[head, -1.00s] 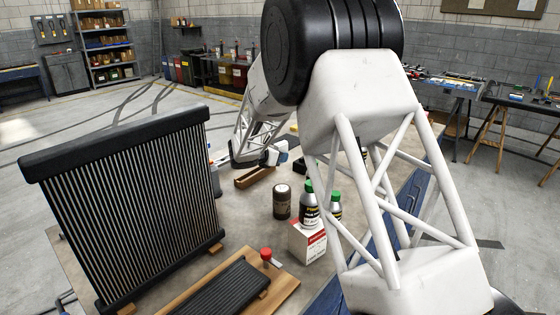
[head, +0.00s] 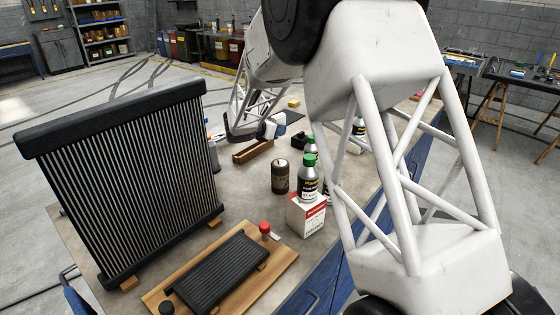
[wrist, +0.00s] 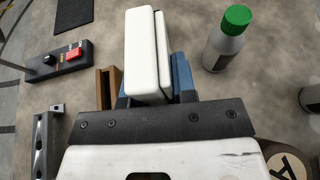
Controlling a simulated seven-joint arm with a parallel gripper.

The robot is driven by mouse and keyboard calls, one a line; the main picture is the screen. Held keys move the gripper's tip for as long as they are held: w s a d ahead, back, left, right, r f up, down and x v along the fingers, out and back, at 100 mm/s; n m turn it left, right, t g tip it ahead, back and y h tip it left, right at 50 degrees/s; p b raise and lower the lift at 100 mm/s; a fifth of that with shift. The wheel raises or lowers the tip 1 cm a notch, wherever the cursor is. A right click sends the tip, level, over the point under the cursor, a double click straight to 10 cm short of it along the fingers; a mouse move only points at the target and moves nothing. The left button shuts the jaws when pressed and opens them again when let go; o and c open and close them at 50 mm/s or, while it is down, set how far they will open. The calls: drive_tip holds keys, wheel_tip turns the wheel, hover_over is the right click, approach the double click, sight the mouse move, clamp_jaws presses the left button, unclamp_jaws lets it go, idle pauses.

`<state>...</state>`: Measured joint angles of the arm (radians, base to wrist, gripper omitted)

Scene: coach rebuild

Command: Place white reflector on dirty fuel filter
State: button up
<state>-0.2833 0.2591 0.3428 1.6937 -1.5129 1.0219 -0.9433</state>
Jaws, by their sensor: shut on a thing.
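My gripper (wrist: 150,88) is shut on a white block-like thing, which I take to be the white reflector (wrist: 140,50). It sticks out ahead of the jaws in the wrist view, with a dark seam along its length. In the head view my gripper (head: 268,132) is small and partly hidden, over the far part of the bench. The fuel filter seems to be the dark brown canister (head: 280,177), upright on the bench, nearer the camera than my gripper. A round-topped brown can at the wrist view's lower right (wrist: 287,160) looks like it. The reflector is apart from it.
Green-capped bottles (head: 308,180) stand by the canister, one on a white-red box (head: 306,214). A brown wooden channel (head: 252,151) lies behind it. A large radiator (head: 120,180) stands left. A black finned part on a wooden board (head: 280,262) is in front.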

drive_tip(key=s+r, duration=0.4)
drive_tip(key=s, duration=0.3)
drive_tip(key=s+r+n+t+y, duration=0.1)
drive_tip(key=s+r, duration=0.4)
drive_tip(key=s, duration=0.3)
drive_tip(key=shift+s+a, duration=0.3)
drive_tip(key=shift+a, duration=0.15)
hover_over(279, 164)
drive_tip(key=shift+w+f, duration=0.1)
drive_tip(key=shift+f, duration=3)
drive_tip(key=shift+f, duration=0.15)
drive_tip(key=shift+f, duration=1.75)
drive_tip(key=shift+f, duration=0.1)
